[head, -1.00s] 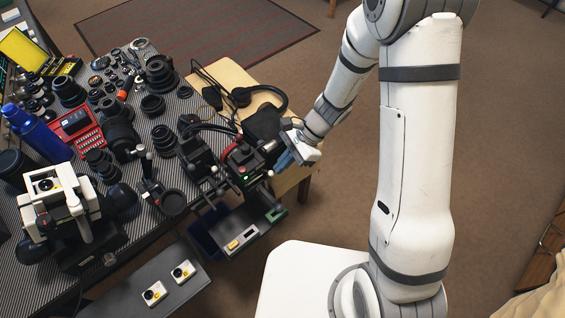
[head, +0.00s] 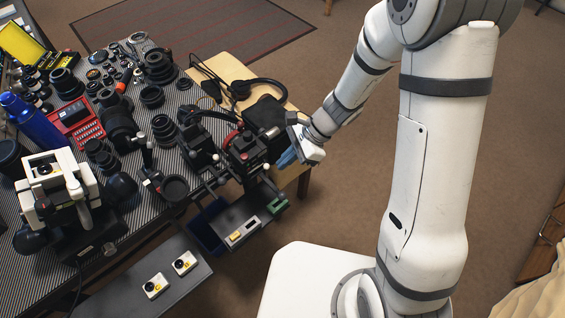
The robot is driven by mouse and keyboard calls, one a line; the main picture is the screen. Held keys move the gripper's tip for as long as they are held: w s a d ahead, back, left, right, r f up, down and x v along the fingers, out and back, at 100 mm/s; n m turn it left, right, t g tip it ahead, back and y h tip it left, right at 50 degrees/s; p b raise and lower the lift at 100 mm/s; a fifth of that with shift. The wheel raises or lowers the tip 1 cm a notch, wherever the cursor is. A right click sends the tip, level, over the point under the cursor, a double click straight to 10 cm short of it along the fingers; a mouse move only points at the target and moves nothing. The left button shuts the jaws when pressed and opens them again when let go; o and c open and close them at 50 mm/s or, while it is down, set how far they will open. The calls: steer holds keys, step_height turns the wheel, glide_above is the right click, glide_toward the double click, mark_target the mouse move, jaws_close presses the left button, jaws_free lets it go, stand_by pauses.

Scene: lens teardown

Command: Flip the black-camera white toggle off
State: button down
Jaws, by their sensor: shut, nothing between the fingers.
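A black camera rig (head: 247,150) with red parts stands at the right end of the striped workbench. Whether the fingertips touch the camera is too small to tell.
A wooden side table (head: 227,70) with headphones (head: 260,86) stands behind the rig. A white camera rig (head: 56,188) stands at the left of the workbench (head: 28,281). Many lenses crowd the bench. A grey shelf (head: 205,274) holds two white switch boxes. Open floor lies to the right.

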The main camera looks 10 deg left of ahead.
steer(key=shift+w+a+f, duration=0.1)
steer(key=shift+w+a, duration=0.5)
steer(key=shift+w, duration=0.3)
steer(key=d+r+p, duration=0.1)
steer(key=d+r, duration=0.7)
steer(key=d, duration=0.2)
steer(key=shift+d+r+p, duration=0.15)
steer(key=shift+r+p, duration=0.1)
steer(key=shift+p, duration=0.05)
